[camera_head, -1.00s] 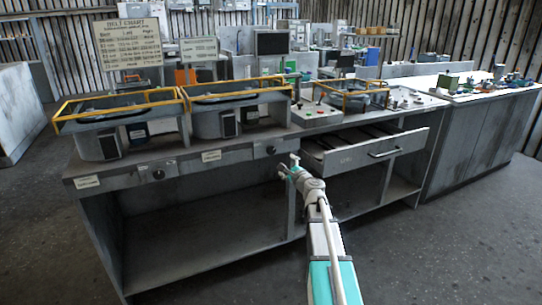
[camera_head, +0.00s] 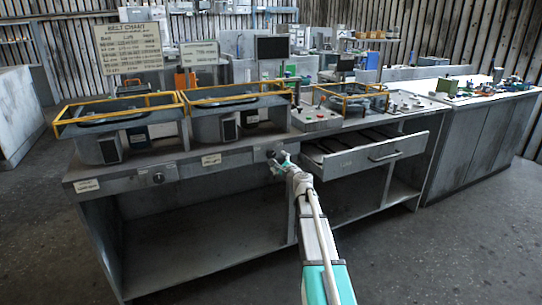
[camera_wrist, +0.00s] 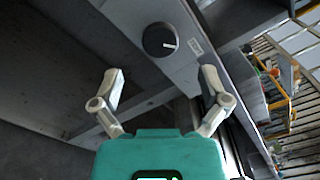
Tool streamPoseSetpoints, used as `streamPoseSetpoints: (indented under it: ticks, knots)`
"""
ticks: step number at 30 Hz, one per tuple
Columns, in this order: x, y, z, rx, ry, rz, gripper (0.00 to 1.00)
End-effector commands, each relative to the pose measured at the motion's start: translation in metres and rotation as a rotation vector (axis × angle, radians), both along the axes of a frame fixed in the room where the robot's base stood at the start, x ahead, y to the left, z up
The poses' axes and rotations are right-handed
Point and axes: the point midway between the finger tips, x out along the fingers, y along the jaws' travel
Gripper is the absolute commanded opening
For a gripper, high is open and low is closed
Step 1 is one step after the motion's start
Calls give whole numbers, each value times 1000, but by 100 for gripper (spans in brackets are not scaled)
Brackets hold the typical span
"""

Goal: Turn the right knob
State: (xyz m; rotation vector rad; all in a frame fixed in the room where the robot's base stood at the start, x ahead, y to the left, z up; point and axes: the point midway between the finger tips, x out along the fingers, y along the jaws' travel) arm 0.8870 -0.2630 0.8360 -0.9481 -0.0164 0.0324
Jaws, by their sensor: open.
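The right knob (camera_wrist: 160,40) is a round black dial with a white pointer line on the bench's front panel. In the wrist view it sits ahead of my gripper (camera_wrist: 160,82), a little above the line between the fingertips. The fingers are spread apart with nothing between them, and they appear short of the knob. In the head view my gripper (camera_head: 277,163) is close in front of the right knob (camera_head: 270,154) and partly covers it. The left knob (camera_head: 158,177) is on the same front panel, further left.
An open drawer (camera_head: 365,155) juts out just right of my gripper. Yellow-railed blower housings (camera_head: 235,97) stand on the bench top above the panel. The shelf space below the panel is open. A small label (camera_wrist: 195,47) sits beside the right knob.

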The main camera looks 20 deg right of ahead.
Motion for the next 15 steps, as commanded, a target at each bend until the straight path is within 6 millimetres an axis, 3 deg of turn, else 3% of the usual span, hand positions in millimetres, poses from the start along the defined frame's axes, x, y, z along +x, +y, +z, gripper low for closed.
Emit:
streamPoseSetpoints:
  ticks: [6, 15]
  knots:
    - [37, 0, 0, 0, 0, 1, 95]
    - [65, 2, 0, 0, 0, 0, 95]
